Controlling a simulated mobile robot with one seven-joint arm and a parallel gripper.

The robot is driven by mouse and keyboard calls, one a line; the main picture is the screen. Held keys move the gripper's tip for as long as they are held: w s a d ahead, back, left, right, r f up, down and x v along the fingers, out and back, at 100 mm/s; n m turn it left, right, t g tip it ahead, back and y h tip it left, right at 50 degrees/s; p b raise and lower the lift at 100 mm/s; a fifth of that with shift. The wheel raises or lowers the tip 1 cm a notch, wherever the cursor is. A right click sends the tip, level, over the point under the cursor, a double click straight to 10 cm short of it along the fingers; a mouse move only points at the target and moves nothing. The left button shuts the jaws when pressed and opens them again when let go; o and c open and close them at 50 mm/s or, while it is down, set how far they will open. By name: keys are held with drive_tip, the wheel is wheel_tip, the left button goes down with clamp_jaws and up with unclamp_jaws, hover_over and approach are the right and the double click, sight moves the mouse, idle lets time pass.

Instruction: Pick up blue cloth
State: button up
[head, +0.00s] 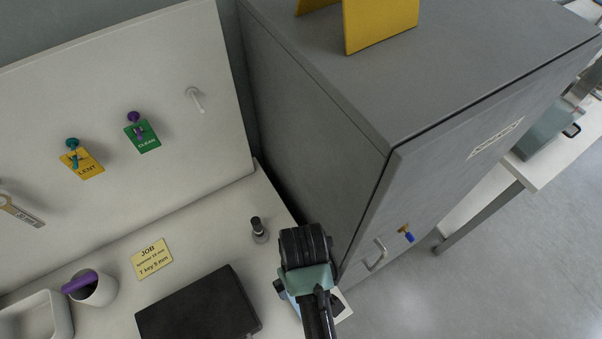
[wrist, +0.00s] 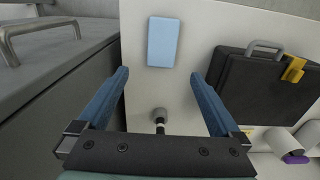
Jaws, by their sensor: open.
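The blue cloth (wrist: 163,42) shows in the wrist view as a flat, light-blue rectangle on the white worktop, near its edge. My gripper (wrist: 160,75) is open and empty, with one blue finger on each side of the picture. The cloth lies beyond the fingertips, roughly centred between them and apart from them. In the head view my arm and gripper cover that part of the worktop, and the fingertips cannot be made out there.
A grey cabinet (head: 320,110) with a handle (head: 376,255) stands close beside the worktop. A small dark-topped item (head: 258,230) stands on the worktop near my gripper. A black case (head: 200,308), a job card (head: 152,259) and a white cup (head: 98,291) are to the left.

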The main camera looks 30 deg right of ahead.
drive_tip(key=f, duration=0.6)
drive_tip(key=f+p, duration=0.1)
drive_tip(key=f, duration=0.5)
drive_tip(key=shift+s+a+f, duration=0.1)
drive_tip(key=shift+a+f, duration=0.1)
drive_tip(key=shift+f, duration=0.15)
drive_tip(key=c, duration=1.4)
drive_tip(key=shift+r, duration=0.1)
wheel_tip(320, 180, up, 10)
